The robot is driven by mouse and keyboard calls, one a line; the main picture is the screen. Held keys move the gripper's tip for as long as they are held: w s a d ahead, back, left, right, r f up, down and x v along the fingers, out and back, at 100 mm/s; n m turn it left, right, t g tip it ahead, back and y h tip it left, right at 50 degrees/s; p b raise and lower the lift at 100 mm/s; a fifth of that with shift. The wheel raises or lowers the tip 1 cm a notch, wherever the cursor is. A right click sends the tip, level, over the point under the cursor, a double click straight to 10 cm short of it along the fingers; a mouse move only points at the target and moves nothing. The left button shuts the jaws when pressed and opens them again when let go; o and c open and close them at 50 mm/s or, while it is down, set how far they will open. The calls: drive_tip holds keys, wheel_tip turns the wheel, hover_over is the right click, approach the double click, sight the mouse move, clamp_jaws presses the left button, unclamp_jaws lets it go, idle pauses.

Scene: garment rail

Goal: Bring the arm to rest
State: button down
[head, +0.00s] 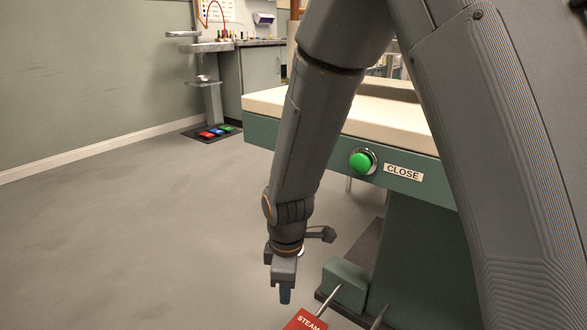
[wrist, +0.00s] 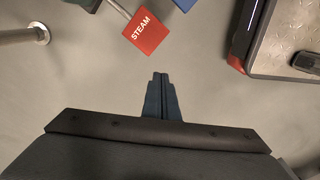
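My arm hangs down in the middle of the head view, and my gripper (head: 285,296) points at the floor. In the wrist view my gripper (wrist: 161,78) has its two dark fingers together, with nothing seen between them. It is apart from everything around it, over bare grey floor. A red pedal marked STEAM (head: 306,320) is just to the right of my gripper in the head view, cut off by the bottom edge. The same red STEAM pedal shows at the top of the wrist view (wrist: 146,33).
A green press table (head: 262,124) with a pale top, a green button (head: 362,161) and a CLOSE label stands behind and right of my arm. A sink stand (head: 208,85) with coloured pedals is at the back. The floor (head: 130,230) at left is clear.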

drive_tip(key=s+r+m+y, duration=0.1)
drive_tip(key=s+r+m, duration=0.9)
drive_tip(key=s+r, duration=0.95)
drive_tip(key=d+r+m+p, duration=0.2)
drive_tip(key=d+r+p, duration=0.5)
drive_tip(key=p, duration=0.5)
drive_tip(key=d+r+m+h+p, duration=0.1)
drive_tip(key=d+r+m+p, duration=0.1)
drive_tip(key=d+r+p, duration=0.5)
drive_tip(key=d+r+m+p, duration=0.3)
drive_tip(key=d+r+p, duration=0.4)
drive_tip(key=r+p, duration=0.8)
drive_tip(key=p, duration=0.4)
drive_tip(key=shift+w+r, duration=0.25)
